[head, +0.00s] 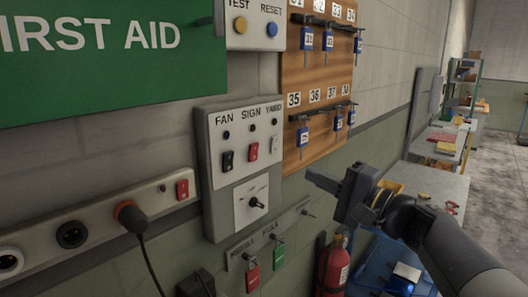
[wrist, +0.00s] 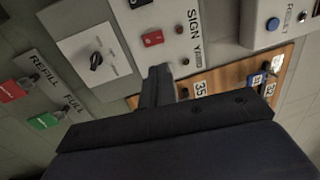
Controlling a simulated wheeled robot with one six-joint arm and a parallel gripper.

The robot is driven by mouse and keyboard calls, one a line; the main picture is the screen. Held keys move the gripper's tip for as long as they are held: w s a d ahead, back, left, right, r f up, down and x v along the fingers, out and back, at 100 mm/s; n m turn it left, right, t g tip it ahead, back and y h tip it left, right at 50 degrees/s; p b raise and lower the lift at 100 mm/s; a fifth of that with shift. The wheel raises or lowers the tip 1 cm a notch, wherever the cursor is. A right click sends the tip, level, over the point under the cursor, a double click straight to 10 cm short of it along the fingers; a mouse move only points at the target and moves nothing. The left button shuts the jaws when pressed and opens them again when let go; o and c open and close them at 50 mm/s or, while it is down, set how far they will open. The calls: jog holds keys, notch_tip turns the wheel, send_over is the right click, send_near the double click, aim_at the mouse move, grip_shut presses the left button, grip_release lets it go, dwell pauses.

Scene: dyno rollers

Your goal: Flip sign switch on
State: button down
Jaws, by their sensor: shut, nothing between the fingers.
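The sign switch (head: 253,151) is a red rocker under the label SIGN on a grey wall panel (head: 219,219). The small lamp above it (head: 254,128) looks dark. I cannot tell which way the rocker is tipped. My gripper (head: 312,174) is shut and empty, to the right of the panel and apart from it in the head view. In the wrist view the red rocker (wrist: 152,39) lies just beyond the shut fingertips (wrist: 160,70), slightly left of them. The fingers cover the place of the yard switch there.
A black fan switch (head: 228,160) and a pale yard switch (head: 274,143) flank the red one. A rotary knob (head: 256,203) sits below. A wooden key board (head: 317,78) with hooks is at the right. Padlocks and a fire extinguisher (head: 332,265) are lower down.

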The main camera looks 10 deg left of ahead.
aim_at(255, 147)
jog(key=p+x, duration=0.5)
jog(key=x, duration=0.8)
jog(key=shift+r, duration=0.1)
jog(key=shift+w+a+p, duration=0.25)
jog(key=shift+a+p, duration=0.15)
jog(key=shift+a+b, duration=0.1)
jog(key=shift+b, duration=0.4)
